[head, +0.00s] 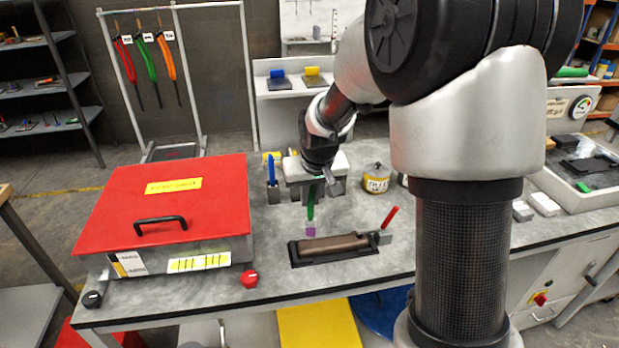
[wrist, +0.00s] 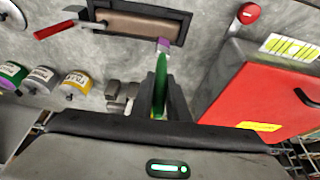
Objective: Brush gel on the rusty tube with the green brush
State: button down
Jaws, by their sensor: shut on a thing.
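My gripper (head: 314,180) is shut on the green brush (head: 310,205) above the workbench. The brush points down, and its tip is purple. In the wrist view my gripper (wrist: 160,108) holds the green brush (wrist: 161,72), with its purple end close to the edge of a black tray (wrist: 183,18). The rusty tube (head: 333,244) is a brown cylinder lying in this black tray (head: 294,257); it also shows in the wrist view (wrist: 130,22). The brush tip appears apart from the tube; its exact height is unclear.
A red-lidded box (head: 160,215) stands left and a red knob (head: 250,279) in front. A yellow jar (head: 376,184) stands behind right. Bench around the tray is mostly clear.

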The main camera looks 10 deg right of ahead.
jog(key=shift+r+p, duration=1.2)
jog(key=shift+r, duration=1)
jog(key=shift+d, duration=0.1)
